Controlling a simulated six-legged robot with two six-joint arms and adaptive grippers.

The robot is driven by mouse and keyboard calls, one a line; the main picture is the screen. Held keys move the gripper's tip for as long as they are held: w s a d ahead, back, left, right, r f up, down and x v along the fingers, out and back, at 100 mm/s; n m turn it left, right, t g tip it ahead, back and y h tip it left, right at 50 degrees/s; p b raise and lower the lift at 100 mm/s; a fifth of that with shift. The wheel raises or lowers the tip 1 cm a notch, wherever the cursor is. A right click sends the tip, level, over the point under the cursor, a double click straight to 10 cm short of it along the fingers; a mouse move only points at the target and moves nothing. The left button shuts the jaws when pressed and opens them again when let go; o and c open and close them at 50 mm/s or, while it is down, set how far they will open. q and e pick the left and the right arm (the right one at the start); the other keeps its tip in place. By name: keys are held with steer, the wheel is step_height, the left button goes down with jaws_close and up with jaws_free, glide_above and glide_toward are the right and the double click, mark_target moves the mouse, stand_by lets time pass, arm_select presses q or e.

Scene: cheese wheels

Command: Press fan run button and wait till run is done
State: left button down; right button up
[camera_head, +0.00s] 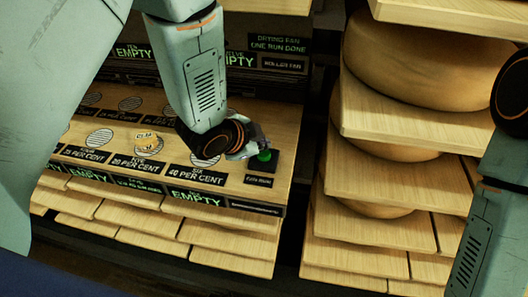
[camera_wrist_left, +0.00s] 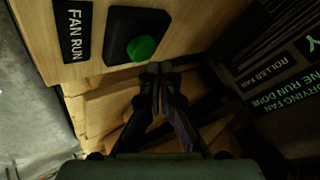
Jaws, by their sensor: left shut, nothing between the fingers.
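The fan run button is a green round cap (camera_head: 264,155) on a black square base at the right end of the wooden board. It also shows in the left wrist view (camera_wrist_left: 142,48), beside a black FAN RUN label (camera_wrist_left: 75,31). My left gripper (camera_head: 250,148) is shut and empty, right by the button in the head view. In the left wrist view its fingertips (camera_wrist_left: 160,68) are together just below the black base; whether they touch it I cannot tell. A sign (camera_head: 278,44) at the back reads DRYING FAN ONE RUN DONE. My right gripper is out of view.
The wooden board (camera_head: 235,181) carries percent labels, round grilles and a small round piece (camera_head: 148,142). EMPTY signs line its front and the back. A wooden rack (camera_head: 385,122) with large cheese wheels (camera_head: 420,65) stands to the right, across a dark gap.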

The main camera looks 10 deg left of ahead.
mark_target(262, 155)
arm_select(q)
steer(key=shift+f, duration=0.1)
stand_by(0.7)
steer(key=shift+f, duration=0.3)
steer(key=shift+f+b, duration=0.5)
steer(key=shift+b, duration=0.1)
stand_by(0.6)
steer(key=shift+r, duration=0.1)
steer(key=shift+r+p, duration=0.85)
steer(key=shift+p, duration=0.1)
step_height(262, 155, up, 5)
steer(key=p, duration=0.5)
stand_by(0.5)
